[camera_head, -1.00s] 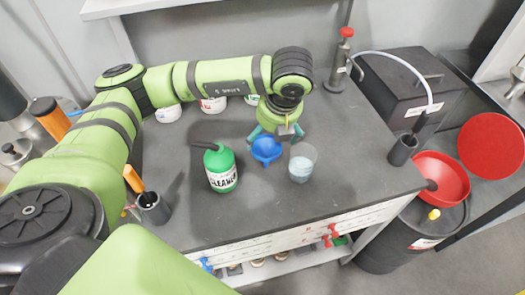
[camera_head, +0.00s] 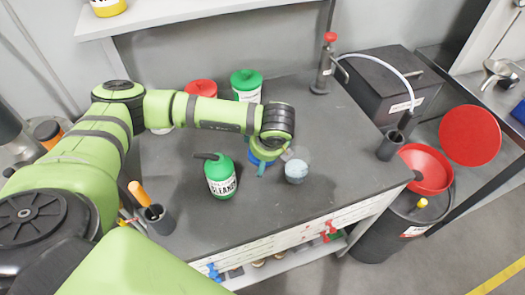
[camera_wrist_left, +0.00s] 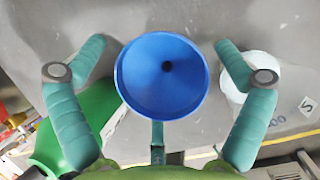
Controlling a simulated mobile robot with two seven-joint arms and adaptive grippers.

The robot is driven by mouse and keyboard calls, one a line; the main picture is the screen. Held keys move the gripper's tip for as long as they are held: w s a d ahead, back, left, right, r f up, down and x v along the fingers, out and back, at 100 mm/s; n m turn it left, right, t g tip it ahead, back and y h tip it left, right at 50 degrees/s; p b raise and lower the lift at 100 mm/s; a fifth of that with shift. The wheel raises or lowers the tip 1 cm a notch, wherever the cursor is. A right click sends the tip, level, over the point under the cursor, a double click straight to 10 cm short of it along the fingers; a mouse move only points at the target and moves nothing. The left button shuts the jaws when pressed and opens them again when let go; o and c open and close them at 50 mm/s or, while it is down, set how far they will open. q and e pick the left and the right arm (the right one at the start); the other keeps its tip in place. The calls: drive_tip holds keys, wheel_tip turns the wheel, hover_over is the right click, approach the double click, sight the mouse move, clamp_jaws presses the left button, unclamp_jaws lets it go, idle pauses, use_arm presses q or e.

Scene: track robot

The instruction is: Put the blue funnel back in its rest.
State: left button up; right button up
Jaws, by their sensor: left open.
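The blue funnel (camera_head: 256,160) is on the dark workbench, mostly hidden under my left gripper (camera_head: 266,163). In the left wrist view the funnel (camera_wrist_left: 162,75) shows from its wide side, with a dark hole in its middle. My left gripper (camera_wrist_left: 160,48) is open, its teal fingers spread left and right of the funnel with gaps to the rim. A third finger shows at the lower rim; whether it touches cannot be told. I cannot make out the funnel's rest. My right gripper is not in view.
A green cleaner bottle (camera_head: 220,178) stands left of the funnel; a beaker (camera_head: 296,172) stands close on its right. Red and green-lidded tubs stand behind. A dark cup (camera_head: 390,147) is at the bench's right edge, near a red funnel (camera_head: 427,170). The bench front is fairly clear.

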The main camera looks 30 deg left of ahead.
use_arm(q)
drive_tip(key=shift+f, duration=0.2)
drive_tip(key=c, duration=1)
